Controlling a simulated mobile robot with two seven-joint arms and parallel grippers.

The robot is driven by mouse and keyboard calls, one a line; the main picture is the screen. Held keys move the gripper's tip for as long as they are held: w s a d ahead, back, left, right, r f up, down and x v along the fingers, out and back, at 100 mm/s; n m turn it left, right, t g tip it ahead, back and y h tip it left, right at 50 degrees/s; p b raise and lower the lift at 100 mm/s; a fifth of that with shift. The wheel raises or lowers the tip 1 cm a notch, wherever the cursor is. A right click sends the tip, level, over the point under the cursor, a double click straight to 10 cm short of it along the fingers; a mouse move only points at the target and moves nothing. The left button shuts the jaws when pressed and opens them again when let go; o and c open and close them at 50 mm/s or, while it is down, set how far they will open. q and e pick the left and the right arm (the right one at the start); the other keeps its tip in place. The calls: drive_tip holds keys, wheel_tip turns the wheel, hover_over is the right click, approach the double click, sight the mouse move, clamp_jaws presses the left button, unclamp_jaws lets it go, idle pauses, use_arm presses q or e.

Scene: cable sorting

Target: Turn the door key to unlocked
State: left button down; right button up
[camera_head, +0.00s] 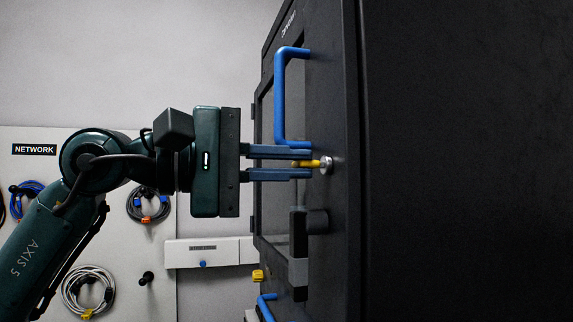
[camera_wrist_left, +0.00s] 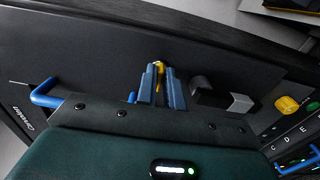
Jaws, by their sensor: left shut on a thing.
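A yellow door key (camera_head: 306,164) sits in a round silver lock (camera_head: 326,165) on the front of a dark cabinet door (camera_head: 297,215). My left gripper (camera_head: 305,163) comes in from the left with its two blue-grey fingers above and below the key. It is shut on the key, which also shows as a yellow tip between the fingers in the left wrist view (camera_wrist_left: 159,68). The fingers hide part of the key, and I cannot tell its exact turn angle. My right gripper is in neither view.
A blue door handle (camera_head: 279,95) stands out just above the fingers. A black and grey latch (camera_head: 299,250) juts out below them. A pale wall board (camera_head: 120,240) with hung cable coils (camera_head: 90,290) is behind my arm.

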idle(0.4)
use_arm(q)
drive_tip(key=c, duration=1.5)
unclamp_jaws()
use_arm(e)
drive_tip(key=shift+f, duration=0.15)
use_arm(q)
drive_tip(key=b+v, duration=0.1)
drive_tip(key=v, duration=1.2)
drive_tip(key=shift+a+b, duration=0.1)
drive_tip(key=shift+b, duration=0.3)
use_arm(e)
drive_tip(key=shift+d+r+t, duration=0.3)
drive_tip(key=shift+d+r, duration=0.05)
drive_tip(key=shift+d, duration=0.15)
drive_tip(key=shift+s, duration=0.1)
